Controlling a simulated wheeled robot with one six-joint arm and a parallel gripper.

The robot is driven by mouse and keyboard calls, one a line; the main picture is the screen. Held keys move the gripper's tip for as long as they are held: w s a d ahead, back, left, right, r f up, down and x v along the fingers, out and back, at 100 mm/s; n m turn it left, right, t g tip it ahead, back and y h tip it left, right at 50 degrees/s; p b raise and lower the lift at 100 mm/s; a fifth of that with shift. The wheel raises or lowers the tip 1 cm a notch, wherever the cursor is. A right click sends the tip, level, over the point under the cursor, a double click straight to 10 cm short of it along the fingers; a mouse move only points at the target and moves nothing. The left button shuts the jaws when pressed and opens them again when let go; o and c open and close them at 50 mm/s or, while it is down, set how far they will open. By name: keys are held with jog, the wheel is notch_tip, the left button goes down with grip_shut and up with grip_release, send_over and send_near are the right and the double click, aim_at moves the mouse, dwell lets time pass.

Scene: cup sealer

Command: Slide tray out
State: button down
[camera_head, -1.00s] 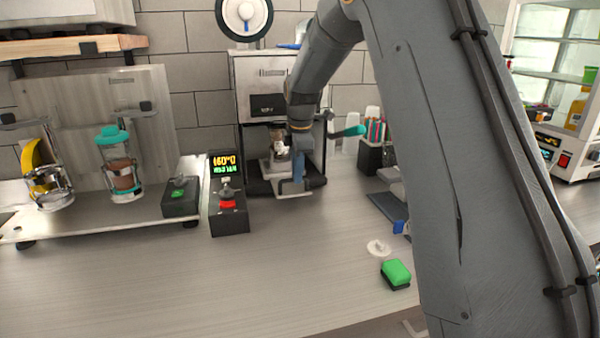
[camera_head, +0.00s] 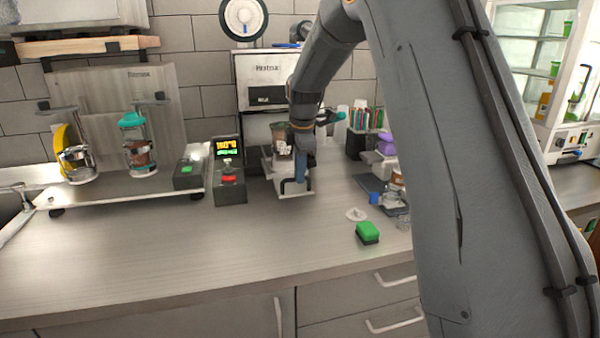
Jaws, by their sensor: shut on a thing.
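The cup sealer (camera_head: 262,82) stands against the tiled wall, a pale metal box with a dark panel. Its flat tray (camera_head: 296,192) sticks out in front at the bottom, with a dark handle on its front part. A clear cup with brownish contents (camera_head: 281,138) is above the tray, partly behind my arm. My gripper (camera_head: 298,180) reaches down from the upper right and is shut on the tray's handle. The fingertips are small and partly hidden, so the exact contact is hard to see.
A control box with a lit display (camera_head: 229,172) stands close left of the tray. A raised metal platform (camera_head: 120,186) holds a blender cup. The counter in front of the tray is clear.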

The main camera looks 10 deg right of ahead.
jog(key=shift+a, duration=0.1)
jog(key=c, duration=1.8)
grip_release()
jog(key=shift+r, duration=0.15)
jog(key=r+b, duration=0.1)
jog(key=r, duration=0.2)
jog(key=s+r+b, duration=0.1)
jog(key=r, duration=0.3)
jog(key=shift+s+r, duration=0.2)
jog(key=shift+r, duration=0.05)
